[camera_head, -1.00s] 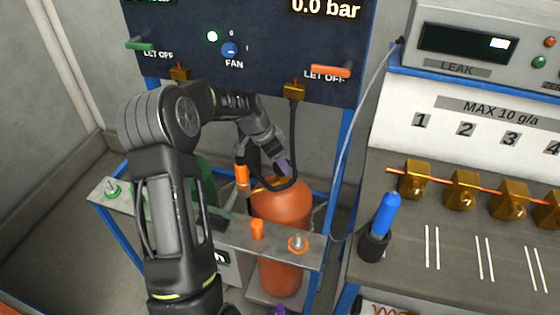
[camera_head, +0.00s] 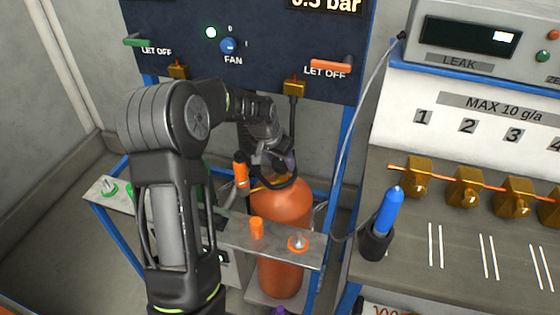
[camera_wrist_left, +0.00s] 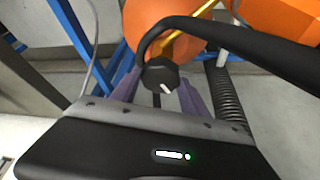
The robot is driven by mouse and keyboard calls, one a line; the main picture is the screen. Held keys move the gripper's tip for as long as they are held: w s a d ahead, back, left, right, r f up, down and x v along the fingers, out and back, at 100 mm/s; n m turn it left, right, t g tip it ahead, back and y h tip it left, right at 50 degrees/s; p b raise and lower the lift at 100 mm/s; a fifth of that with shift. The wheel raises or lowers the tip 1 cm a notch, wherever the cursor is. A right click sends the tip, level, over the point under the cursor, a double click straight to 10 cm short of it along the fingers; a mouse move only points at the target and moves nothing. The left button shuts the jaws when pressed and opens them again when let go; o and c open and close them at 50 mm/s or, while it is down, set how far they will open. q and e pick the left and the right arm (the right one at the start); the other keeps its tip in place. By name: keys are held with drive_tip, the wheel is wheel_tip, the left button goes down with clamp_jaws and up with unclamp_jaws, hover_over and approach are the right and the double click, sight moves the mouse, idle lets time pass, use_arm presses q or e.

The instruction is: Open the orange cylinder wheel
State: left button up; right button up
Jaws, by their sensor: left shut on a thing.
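The orange cylinder (camera_head: 283,208) stands upright in the blue-framed stand. It also shows at the top of the wrist view (camera_wrist_left: 160,14). Its wheel is a black knob (camera_wrist_left: 160,74) with a white mark, seen between the purple fingers in the wrist view. My left gripper (camera_head: 284,168) is at the cylinder's top, shut on this wheel. In the head view the wheel is hidden behind the gripper and hose. My right gripper is not in view.
The dark panel (camera_head: 262,65) behind has an orange LET OFF lever (camera_head: 330,65) and a partly cropped bar readout. A black hose runs close by my gripper. An orange-handled torch-like tool (camera_head: 241,175) is just left. A workbench (camera_head: 405,260) stands on the right.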

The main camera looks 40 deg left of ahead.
use_arm(q)
drive_tip(key=n+y, duration=0.1)
drive_tip(key=n, duration=0.1)
drive_tip(key=n+y, duration=0.1)
drive_tip(key=n, duration=0.2)
drive_tip(key=shift+w+d+n+g+b, duration=0.15)
drive_tip(key=shift+d+n+g+b, duration=0.05)
drive_tip(key=shift+n+g+b, duration=0.15)
drive_tip(key=n+g+y, duration=0.1)
drive_tip(key=n, duration=0.2)
drive_tip(key=shift+n+b, duration=0.25)
drive_tip(key=shift+b, duration=0.15)
drive_tip(key=shift+n+g+y, duration=0.4)
drive_tip(key=shift+n+g, duration=0.05)
drive_tip(key=shift+n, duration=1.05)
drive_tip(key=o, duration=1.4)
drive_tip(key=shift+b+v, duration=0.45)
drive_tip(key=shift+v, duration=3.45)
